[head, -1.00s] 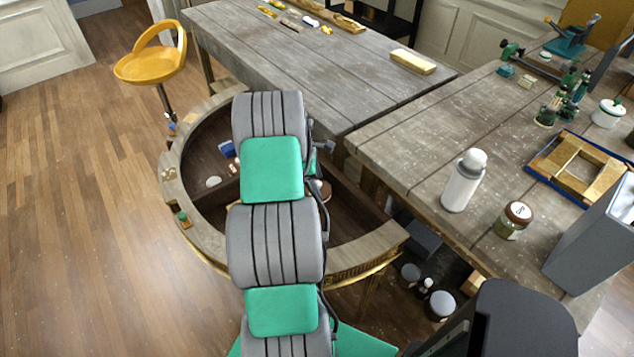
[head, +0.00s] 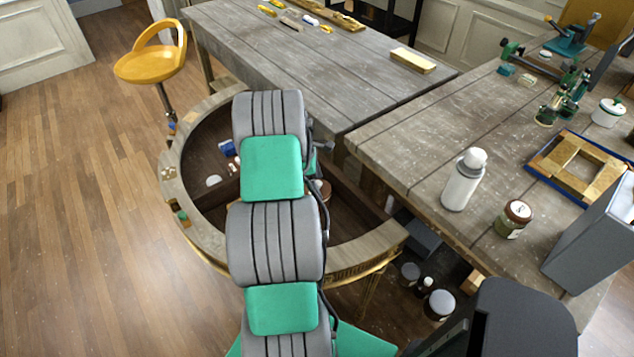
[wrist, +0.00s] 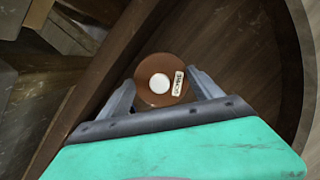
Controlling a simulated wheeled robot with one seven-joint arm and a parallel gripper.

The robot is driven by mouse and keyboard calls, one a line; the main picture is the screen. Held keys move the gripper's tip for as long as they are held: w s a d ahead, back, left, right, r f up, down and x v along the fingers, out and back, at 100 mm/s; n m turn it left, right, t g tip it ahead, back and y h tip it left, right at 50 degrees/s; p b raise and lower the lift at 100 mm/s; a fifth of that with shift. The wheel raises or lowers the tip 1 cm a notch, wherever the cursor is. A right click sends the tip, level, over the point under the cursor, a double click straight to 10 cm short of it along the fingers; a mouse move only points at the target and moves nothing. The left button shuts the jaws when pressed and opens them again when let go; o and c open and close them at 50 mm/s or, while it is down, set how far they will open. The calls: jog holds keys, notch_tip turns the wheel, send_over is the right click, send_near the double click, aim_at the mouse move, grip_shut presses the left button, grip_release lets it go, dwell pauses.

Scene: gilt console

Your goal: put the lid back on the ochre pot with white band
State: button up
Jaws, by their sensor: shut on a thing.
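My gripper (wrist: 163,92) is down inside the round console and shut on a brown round lid (wrist: 148,97). The lid has a white round centre and a small printed label, and sits between the two fingers in the wrist view. In the head view a brown round edge (head: 323,190) shows just right of my arm, which hides my gripper. I cannot make out the ochre pot with white band in either view. Whether anything is under the lid is hidden.
The curved console rim (head: 172,190) and an inner divider (wrist: 105,80) bound the space around my gripper. A blue item (head: 226,147) and a pale disc (head: 213,181) lie inside at left. A workbench with a white bottle (head: 463,182) and brown-lidded jar (head: 513,218) stands right.

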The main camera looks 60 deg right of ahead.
dwell(0.4)
jog(key=o, duration=1.4)
jog(key=shift+o, duration=0.2)
jog(key=shift+r+p, duration=2.75)
jog(key=shift+r, duration=0.8)
jog(key=shift+c, duration=0.2)
grip_shut()
